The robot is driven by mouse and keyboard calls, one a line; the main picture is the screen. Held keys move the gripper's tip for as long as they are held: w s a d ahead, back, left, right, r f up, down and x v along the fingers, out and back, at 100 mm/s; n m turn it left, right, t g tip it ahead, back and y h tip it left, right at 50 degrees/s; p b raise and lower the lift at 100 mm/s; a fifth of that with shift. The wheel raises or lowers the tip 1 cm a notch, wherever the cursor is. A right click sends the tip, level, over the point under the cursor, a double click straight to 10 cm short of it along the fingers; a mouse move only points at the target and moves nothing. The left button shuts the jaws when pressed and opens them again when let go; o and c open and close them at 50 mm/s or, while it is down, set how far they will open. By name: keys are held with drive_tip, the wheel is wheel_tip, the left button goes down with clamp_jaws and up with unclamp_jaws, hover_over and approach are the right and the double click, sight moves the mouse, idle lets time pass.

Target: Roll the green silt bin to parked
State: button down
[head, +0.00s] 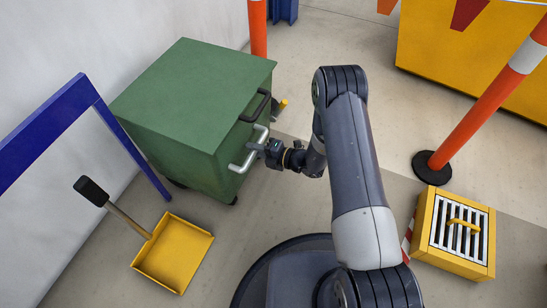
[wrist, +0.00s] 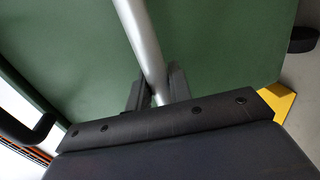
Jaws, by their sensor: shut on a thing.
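The green silt bin (head: 190,110) stands on the floor at the left of the head view, on dark castors, close to the pale wall. Its front carries a black handle (head: 256,106) and, nearer to me, a silver bar handle (head: 249,152). My gripper (head: 266,151) is at the silver handle and shut on it. In the wrist view the silver bar (wrist: 140,38) runs down between my gripper's fingers (wrist: 158,90), with the green bin face (wrist: 220,50) behind. The exact contact is partly hidden by the gripper body.
A blue frame (head: 85,95) stands left of the bin. A yellow dustpan (head: 173,253) lies on the floor in front. An orange post (head: 480,105) and a yellow grated box (head: 452,233) are at right. Another orange post (head: 257,28) stands behind the bin.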

sight(243, 144)
drive_tip(key=x, duration=0.4)
drive_tip(key=r+b+x, duration=0.1)
drive_tip(key=x, duration=0.1)
drive_tip(key=shift+w+a, duration=0.15)
drive_tip(key=shift+a, duration=0.2)
drive_tip(key=shift+w+a+r, duration=0.15)
drive_tip(key=shift+w+a, duration=0.1)
drive_tip(key=shift+a, duration=0.25)
drive_tip(key=c, duration=1.3)
unclamp_jaws()
drive_tip(key=shift+a, duration=0.15)
drive_tip(key=shift+c, duration=0.2)
drive_tip(key=p+v, duration=0.3)
drive_tip(key=v, duration=0.8)
drive_tip(key=shift+a, duration=0.1)
